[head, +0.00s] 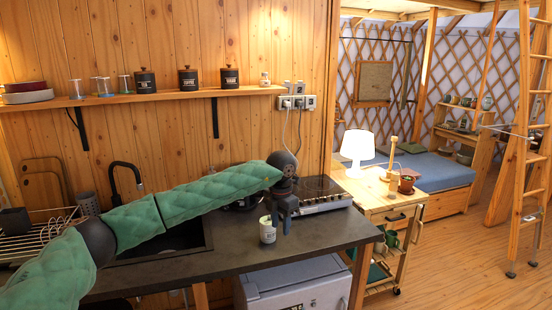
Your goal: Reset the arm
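My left arm, in a green quilted sleeve, reaches in from the left across the dark counter in the head view. My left gripper (281,222) points down over the counter near its front edge. Its two fingers look apart, with nothing visible between them. A white cup-like container (267,231) with dark print stands upright on the counter just left of the fingers; I cannot tell whether they touch it. My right arm and gripper are not in view.
The counter (235,245) holds a sink with a black faucet (126,175), a dish rack (40,236) and a hob (318,190). A wooden cart (402,197) with a lit lamp (357,148) stands to the right. A shelf (150,97) runs above.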

